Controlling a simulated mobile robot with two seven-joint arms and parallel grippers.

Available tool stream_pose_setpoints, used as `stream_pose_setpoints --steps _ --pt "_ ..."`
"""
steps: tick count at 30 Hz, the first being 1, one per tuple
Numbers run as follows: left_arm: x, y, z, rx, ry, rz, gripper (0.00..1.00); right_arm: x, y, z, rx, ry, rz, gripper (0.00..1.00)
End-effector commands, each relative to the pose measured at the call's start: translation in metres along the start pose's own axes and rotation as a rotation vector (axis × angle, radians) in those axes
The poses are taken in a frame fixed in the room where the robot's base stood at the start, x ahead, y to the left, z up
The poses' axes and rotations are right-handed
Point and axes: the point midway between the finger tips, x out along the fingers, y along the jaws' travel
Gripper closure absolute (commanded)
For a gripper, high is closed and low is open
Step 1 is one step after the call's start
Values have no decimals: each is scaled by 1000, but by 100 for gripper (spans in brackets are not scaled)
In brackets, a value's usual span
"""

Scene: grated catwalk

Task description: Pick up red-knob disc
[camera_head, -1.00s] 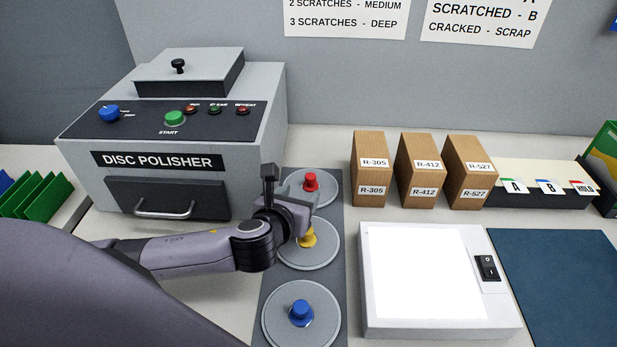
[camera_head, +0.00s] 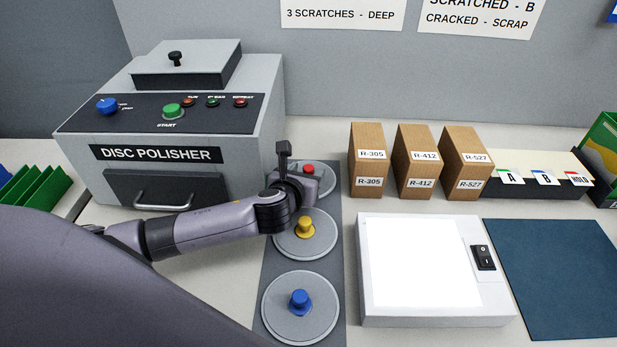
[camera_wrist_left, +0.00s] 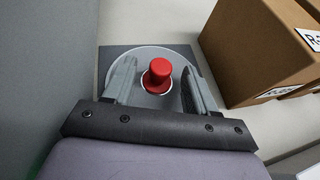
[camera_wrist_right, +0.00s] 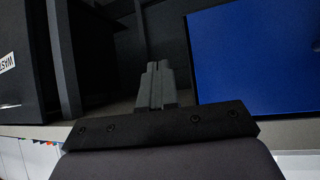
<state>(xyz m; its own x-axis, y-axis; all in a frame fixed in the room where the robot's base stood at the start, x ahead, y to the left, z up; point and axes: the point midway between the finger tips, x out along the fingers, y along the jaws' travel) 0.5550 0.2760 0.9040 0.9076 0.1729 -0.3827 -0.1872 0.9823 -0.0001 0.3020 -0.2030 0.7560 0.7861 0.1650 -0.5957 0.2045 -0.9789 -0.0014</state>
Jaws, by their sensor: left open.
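The red-knob disc is a grey disc with an upright red knob (camera_wrist_left: 158,72). It lies at the far end of a dark mat, partly hidden behind my left gripper in the head view, where the disc (camera_head: 328,187) still shows at its edge. My left gripper (camera_wrist_left: 156,82) is open, its two fingers on either side of the red knob with gaps between. It also shows in the head view (camera_head: 302,182), over the disc. My right gripper (camera_wrist_right: 157,80) shows only in its own wrist view, fingers together, with nothing seen between them.
A yellow-knob disc (camera_head: 305,232) and a blue-knob disc (camera_head: 300,306) lie nearer on the dark mat. The disc polisher (camera_head: 170,130) stands left. Brown boxes (camera_head: 412,165) and a lit white panel (camera_head: 425,262) stand right. A blue mat (camera_head: 550,270) is clear.

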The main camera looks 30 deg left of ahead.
Motion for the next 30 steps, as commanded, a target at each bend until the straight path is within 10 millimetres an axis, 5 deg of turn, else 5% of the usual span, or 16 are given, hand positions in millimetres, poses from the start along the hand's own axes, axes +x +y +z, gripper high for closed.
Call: stream_pose_setpoints --steps 3,9,20,30 --pt "0 0 0 0 0 0 43 0 0 0 0 1 0 100" --pt "0 0 0 0 0 0 100 0 0 0 -1 1 0 100" --pt "-1 0 2 0 -1 0 100 0 0 0 -1 1 0 100" --pt "-16 0 40 -1 -6 0 100 1 0 1 -1 2 0 100"
